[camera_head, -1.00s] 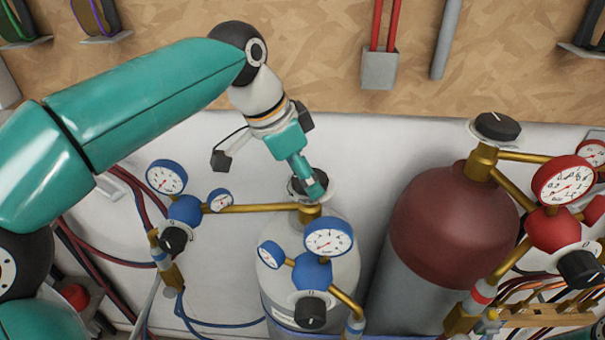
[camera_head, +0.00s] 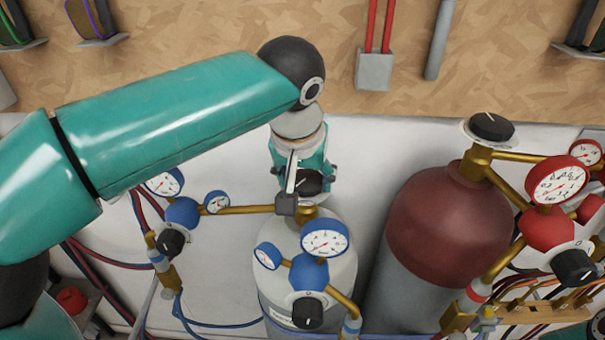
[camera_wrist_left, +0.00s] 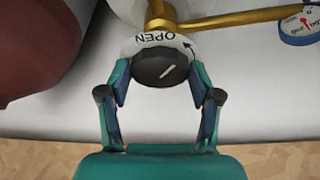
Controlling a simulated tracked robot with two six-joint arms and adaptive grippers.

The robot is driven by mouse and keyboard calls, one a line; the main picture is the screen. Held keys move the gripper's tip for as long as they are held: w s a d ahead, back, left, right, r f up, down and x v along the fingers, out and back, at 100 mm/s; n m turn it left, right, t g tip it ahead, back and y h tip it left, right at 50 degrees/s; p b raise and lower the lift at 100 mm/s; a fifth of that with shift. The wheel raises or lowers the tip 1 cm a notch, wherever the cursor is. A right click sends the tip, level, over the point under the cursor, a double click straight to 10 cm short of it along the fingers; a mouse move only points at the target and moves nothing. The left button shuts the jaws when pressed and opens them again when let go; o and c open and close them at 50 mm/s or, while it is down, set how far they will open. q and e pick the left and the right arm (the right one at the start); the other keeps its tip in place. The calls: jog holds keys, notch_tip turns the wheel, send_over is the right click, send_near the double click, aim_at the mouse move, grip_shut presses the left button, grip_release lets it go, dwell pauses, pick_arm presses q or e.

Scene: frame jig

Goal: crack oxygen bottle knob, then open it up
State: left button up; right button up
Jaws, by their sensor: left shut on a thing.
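The oxygen bottle (camera_head: 285,268) is the white cylinder with blue regulators, in the middle of the head view. Its black valve knob (camera_head: 310,181) sits on the brass valve at the top. My left gripper (camera_wrist_left: 160,82) is shut on the knob, one finger on each side. In the head view the left gripper (camera_head: 308,178) is partly hidden behind its own wrist camera.
A dark red-topped cylinder (camera_head: 447,220) with red gauges stands right of the oxygen bottle. Blue-rimmed gauges (camera_head: 325,238) and a brass pipe (camera_head: 245,210) sit close to the knob. Hoses hang at the left. A wooden board wall (camera_head: 230,25) is behind.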

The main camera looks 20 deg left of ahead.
pick_arm(q)
jog(key=n, duration=0.1)
jog(key=n+y, duration=0.1)
jog(key=n, duration=0.1)
jog(key=shift+d+n+p, duration=0.2)
jog(key=shift+n+p, duration=0.1)
jog(key=n+y, duration=0.1)
jog(key=n, duration=0.1)
jog(key=n+g+p, duration=0.1)
jog(key=n, duration=0.1)
jog(key=shift+w+d+y, duration=0.15)
jog(key=shift+w+y, duration=0.05)
jog(key=shift+y, duration=0.2)
jog(key=shift+n+g, duration=0.3)
jog(key=o, duration=1.1)
jog(key=shift+o, duration=0.2)
jog(key=v, duration=1.1)
jog(key=shift+r, duration=0.35)
